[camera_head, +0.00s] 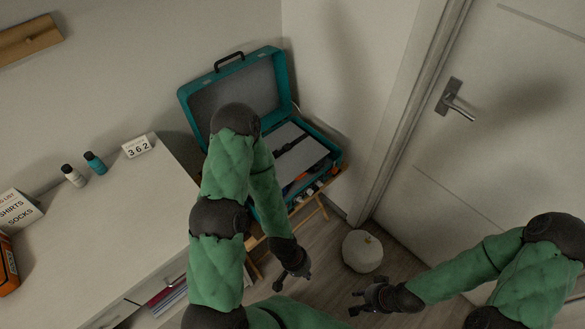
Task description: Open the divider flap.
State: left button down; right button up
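An open teal suitcase (184,93) stands in the corner on a wooden folding stand (313,213), its lid raised and leaning back. A pale grey panel, which looks like the divider flap (306,157), lies over much of the base, with a dark strap (291,144) across it. My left arm hides the left part of the base. My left gripper (293,281) is open and empty, below and in front of the suitcase. My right gripper (355,302) is open and empty, further right and lower, apart from the suitcase.
Small items (309,190) show along the suitcase's front edge. A white cabinet (110,225) stands left, with two bottles and a number block (138,146) on top. A pale round pouf (362,251) sits on the floor by the door (500,130). Walls close in behind the suitcase.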

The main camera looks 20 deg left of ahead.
aim_at(302, 152)
jog(key=i+l+u, duration=0.15)
jog(key=u, duration=0.55)
